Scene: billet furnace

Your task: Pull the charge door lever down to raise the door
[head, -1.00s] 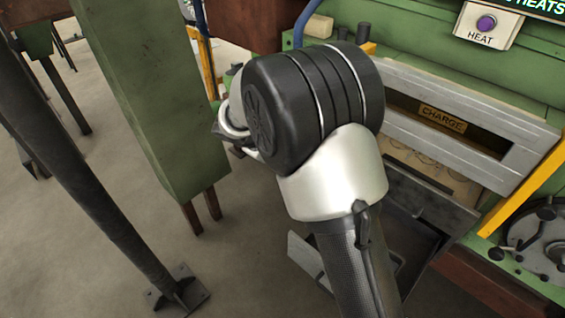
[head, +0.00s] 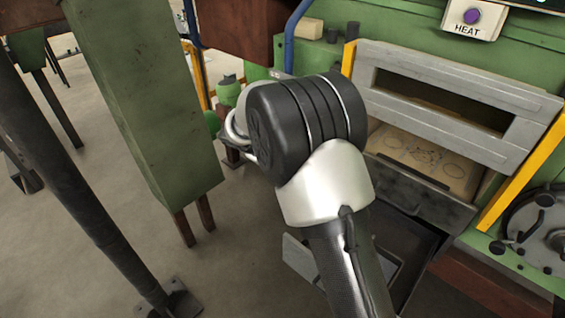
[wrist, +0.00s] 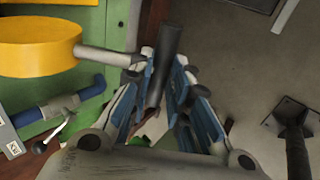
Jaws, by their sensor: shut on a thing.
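The charge door (head: 440,62) is a grey metal frame with a wide slot, on the green furnace front in the head view. It stands partly raised, with an opening and a pale marked surface (head: 425,155) showing below it. In the wrist view the lever has a dark cylindrical grip (wrist: 168,38), joined by a metal rod (wrist: 105,56) to a round yellow hub (wrist: 40,47). My gripper (wrist: 164,62) has its blue-padded fingers on both sides of the dark grip and is shut on it. In the head view my arm hides the gripper, and I cannot see the lever there.
A green column (head: 145,95) and a dark slanted post (head: 75,190) stand left of my arm. A yellow rail (head: 522,165) edges the door's right side, with a handwheel (head: 540,235) below. The purple HEAT button (head: 472,16) is above. Open floor (head: 235,250) lies between post and furnace.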

